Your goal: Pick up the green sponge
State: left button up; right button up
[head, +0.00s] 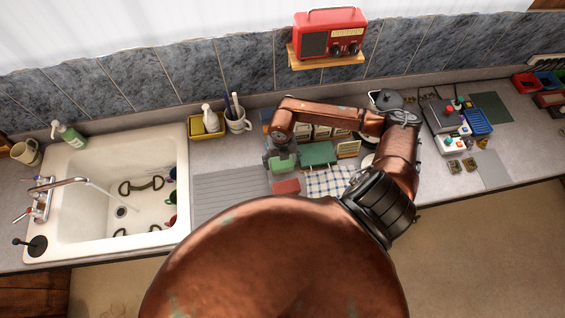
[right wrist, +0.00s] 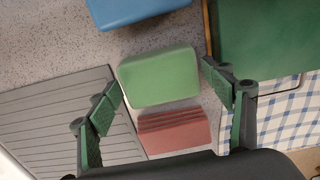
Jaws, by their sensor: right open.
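The green sponge (right wrist: 158,78) lies flat on the speckled counter in the right wrist view, between and beyond the fingertips of my right gripper (right wrist: 166,92). My right gripper is open and empty, with one finger to each side of the sponge. In the head view the right gripper (head: 281,154) hangs over the green sponge (head: 285,166) and hides part of it. I cannot tell how far the fingertips are above the counter. My left gripper is in neither view.
A red sponge-like block (right wrist: 174,131) lies close beside the green sponge. A blue object (right wrist: 135,8) and a dark green box (right wrist: 268,38) are nearby. A checked cloth (head: 330,183) lies to the right, a ridged drainboard (head: 228,188) and sink (head: 105,240) to the left.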

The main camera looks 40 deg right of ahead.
jog(key=shift+f, duration=0.3)
jog(key=shift+c, duration=0.4)
jog(key=c, duration=0.5)
jog(key=shift+r, duration=0.1)
